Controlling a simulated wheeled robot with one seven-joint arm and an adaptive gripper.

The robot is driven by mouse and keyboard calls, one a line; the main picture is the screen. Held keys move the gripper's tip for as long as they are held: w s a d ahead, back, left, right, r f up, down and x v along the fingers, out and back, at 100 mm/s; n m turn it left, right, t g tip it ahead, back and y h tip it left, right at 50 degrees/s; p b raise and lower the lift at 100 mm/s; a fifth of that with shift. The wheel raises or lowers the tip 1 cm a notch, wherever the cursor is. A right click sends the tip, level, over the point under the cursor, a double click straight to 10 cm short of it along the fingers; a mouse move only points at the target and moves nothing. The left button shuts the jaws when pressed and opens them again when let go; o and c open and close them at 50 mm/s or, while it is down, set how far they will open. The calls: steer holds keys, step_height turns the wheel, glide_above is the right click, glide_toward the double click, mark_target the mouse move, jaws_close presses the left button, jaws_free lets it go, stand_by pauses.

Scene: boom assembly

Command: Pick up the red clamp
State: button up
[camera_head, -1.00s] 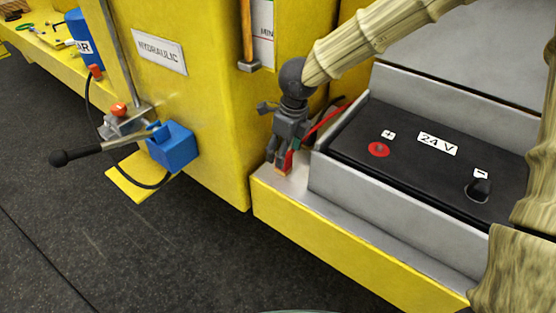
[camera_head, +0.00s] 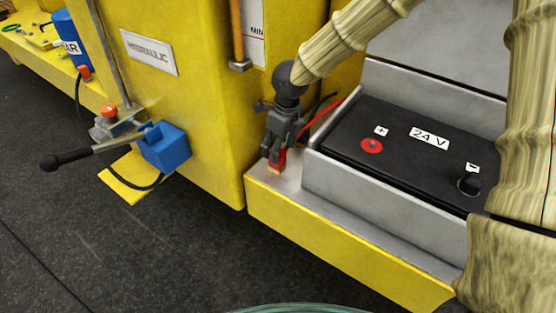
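The red clamp (camera_head: 277,159) is on the grey ledge beside the battery tray, with a red cable (camera_head: 322,118) running from it up to the right. My gripper (camera_head: 276,150) points down at the clamp from above, its fingers at the clamp's upper part and covering much of it. The fingers look close around the clamp, but I cannot tell whether they are shut on it. The black battery (camera_head: 415,150) marked 24 V has a red plus terminal (camera_head: 372,146) and a dark minus terminal (camera_head: 470,183).
A grey tray wall (camera_head: 385,215) stands between ledge and battery. The yellow HYDRAULIC cabinet (camera_head: 190,110) rises to the left of my gripper. A blue block (camera_head: 165,147) with a black-handled lever (camera_head: 75,157) sticks out from it. Dark floor (camera_head: 150,250) in front is clear.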

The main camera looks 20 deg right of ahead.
steer(key=shift+w+a+f+p, duration=0.1)
steer(key=shift+f+p, duration=0.4)
steer(key=shift+f, duration=0.65)
steer(key=shift+w+a+f+p, duration=0.1)
steer(key=shift+f+p, duration=0.35)
steer(key=shift+f, duration=0.7)
jaws_close()
steer(key=shift+r, duration=0.15)
